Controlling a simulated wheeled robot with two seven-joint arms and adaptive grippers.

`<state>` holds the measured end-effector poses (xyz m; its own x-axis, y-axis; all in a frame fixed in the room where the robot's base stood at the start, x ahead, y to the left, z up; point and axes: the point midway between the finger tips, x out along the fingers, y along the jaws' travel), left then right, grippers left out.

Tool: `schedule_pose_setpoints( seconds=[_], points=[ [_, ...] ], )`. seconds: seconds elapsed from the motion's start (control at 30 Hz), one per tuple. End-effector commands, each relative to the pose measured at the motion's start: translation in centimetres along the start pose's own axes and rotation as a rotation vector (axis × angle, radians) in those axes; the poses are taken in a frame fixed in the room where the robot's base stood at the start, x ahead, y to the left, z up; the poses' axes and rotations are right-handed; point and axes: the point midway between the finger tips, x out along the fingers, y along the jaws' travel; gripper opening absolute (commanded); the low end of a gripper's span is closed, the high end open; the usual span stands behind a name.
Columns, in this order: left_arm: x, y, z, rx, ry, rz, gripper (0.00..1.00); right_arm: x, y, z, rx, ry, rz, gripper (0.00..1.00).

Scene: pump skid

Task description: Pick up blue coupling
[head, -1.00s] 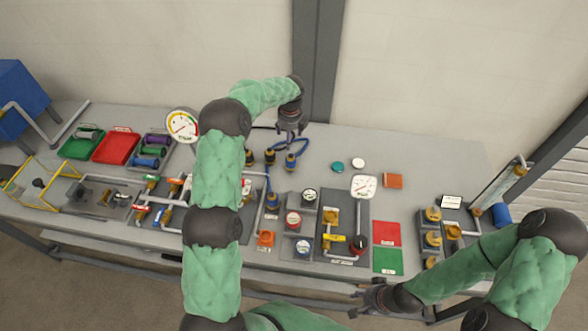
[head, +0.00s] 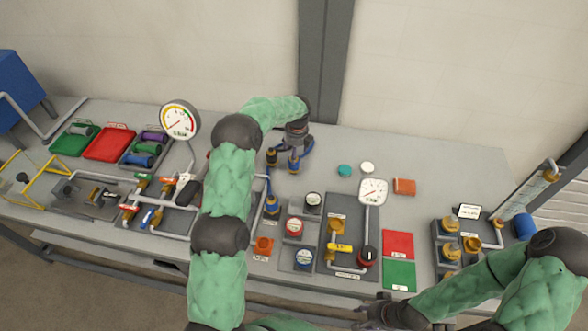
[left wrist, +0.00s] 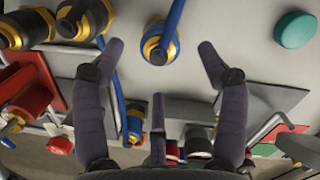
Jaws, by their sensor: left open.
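The blue coupling (head: 294,161) with a brass ring stands on the table below my left gripper (head: 296,143) in the head view. In the left wrist view the blue coupling (left wrist: 158,46) shows between the two spread fingertips of my left gripper (left wrist: 160,48). The gripper is open and empty; I cannot tell the height left between the fingers and the coupling. Two dark couplings with brass rings (left wrist: 82,18) stand to its left in that view. My right gripper (head: 368,313) is at the table's front edge, away from the couplings; its finger opening is unclear.
Another blue coupling (head: 271,205) stands nearer the front, beside pipes and valves. A teal disc (head: 344,171) and a white disc (head: 367,168) lie to the right. A large gauge (head: 179,121) rises at the left. The table's back right is clear.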

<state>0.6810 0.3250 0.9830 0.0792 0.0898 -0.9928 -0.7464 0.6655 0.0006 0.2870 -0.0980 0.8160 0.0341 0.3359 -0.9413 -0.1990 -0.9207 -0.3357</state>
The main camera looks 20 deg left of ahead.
Motion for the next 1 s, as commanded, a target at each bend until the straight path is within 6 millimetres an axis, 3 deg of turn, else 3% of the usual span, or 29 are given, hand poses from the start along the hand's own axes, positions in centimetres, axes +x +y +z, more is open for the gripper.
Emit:
schedule_pose_setpoints(
  seconds=[0.5, 0.87, 1.0],
  points=[
    [6.1, 0.1, 0.0, 0.0, 0.001, 0.0, 0.74, 0.4, 0.1, 0.0, 0.0, 0.0, 0.0, 0.4],
    [6.8, 0.1, 0.1, 0.0, -0.001, -0.001, 0.74, 0.4, 0.1, 0.0, 0.0, 0.0, 0.0, 0.4],
    [6.8, 0.1, 0.1, 0.0, -0.001, -0.001, 0.34, 0.4, 0.1, 0.0, 0.0, 0.0, 0.0, 0.4]
  ],
)
